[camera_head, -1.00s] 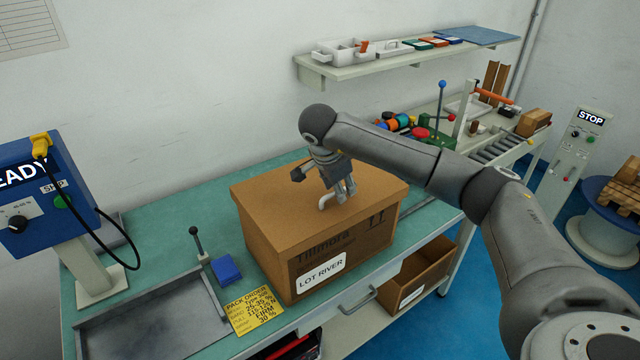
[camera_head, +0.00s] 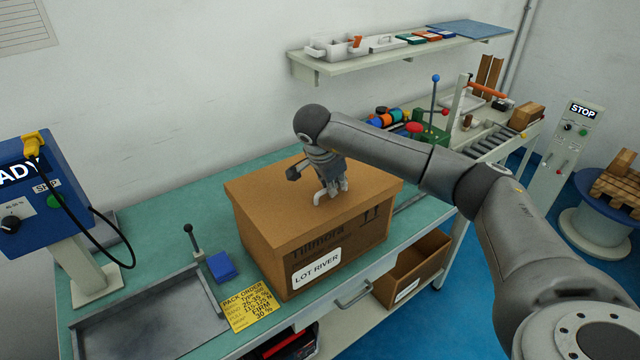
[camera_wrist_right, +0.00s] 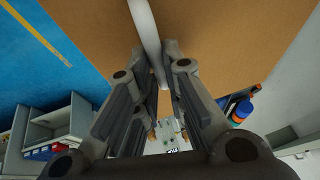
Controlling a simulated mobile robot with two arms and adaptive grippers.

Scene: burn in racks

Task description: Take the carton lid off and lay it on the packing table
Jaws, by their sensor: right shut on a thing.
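The brown carton (camera_head: 287,268) stands on the green packing table (camera_head: 165,215), with a "LOT RIVER" label on its front. Its flat brown lid (camera_head: 265,205) sits over its top; I cannot tell if there is a gap beneath it. A pale bar handle (camera_head: 318,197) shows on the lid. My right gripper (camera_head: 333,193) points down at the lid and is shut on the handle. In the right wrist view the handle (camera_wrist_right: 144,30) runs between the fingers (camera_wrist_right: 157,72), with the lid (camera_wrist_right: 230,45) behind. My left gripper is out of view.
A grey tray (camera_head: 150,318), yellow order card (camera_head: 250,308) and blue block (camera_head: 221,266) lie left of the carton. A blue machine (camera_head: 30,195) stands at the far left. A wall shelf (camera_head: 390,62) is behind. Green tabletop is bare behind-left of the carton.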

